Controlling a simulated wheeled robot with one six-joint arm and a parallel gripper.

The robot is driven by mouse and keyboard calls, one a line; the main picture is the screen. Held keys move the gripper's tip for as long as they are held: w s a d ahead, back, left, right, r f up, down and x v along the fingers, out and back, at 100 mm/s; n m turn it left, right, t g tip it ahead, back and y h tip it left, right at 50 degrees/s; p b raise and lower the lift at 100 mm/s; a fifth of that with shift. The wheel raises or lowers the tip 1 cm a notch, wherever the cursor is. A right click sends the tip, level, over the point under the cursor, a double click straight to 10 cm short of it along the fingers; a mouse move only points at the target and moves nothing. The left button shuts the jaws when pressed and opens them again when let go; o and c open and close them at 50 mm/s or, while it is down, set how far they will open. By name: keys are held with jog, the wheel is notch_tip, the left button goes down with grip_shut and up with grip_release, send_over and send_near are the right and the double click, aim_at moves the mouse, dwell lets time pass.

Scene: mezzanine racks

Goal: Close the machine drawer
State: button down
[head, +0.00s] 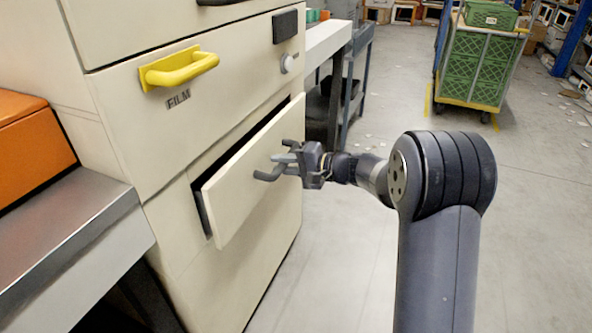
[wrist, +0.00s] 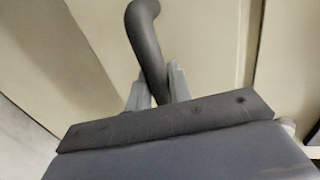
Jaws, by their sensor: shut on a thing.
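The machine drawer (head: 237,190) is a cream front panel low on the cream machine (head: 130,125). It stands partly out, with a dark gap along its top and left edge. My gripper (head: 281,164) is at the right part of the drawer front, at its dark grey handle (head: 264,176). In the wrist view the handle (wrist: 146,35) is a dark curved bar that runs down between the two grey fingers of my gripper (wrist: 158,88). The fingers are shut on it. The inside of the drawer is hidden.
Above the drawer is a panel with a yellow handle (head: 180,69) marked FILM and a small knob (head: 289,63). A metal bench (head: 75,235) with an orange box (head: 33,148) stands at left. A cart of green crates (head: 478,65) is at back right.

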aim_at(267, 160)
jog(key=x, duration=0.2)
jog(key=r+x, duration=0.1)
jog(key=x, duration=0.1)
jog(key=shift+a+f, duration=0.15)
jog(key=c, duration=1.3)
grip_release()
jog(key=shift+a, duration=0.1)
jog(key=p+v, duration=0.1)
jog(key=v, duration=0.9)
jog(key=shift+d+p, duration=0.4)
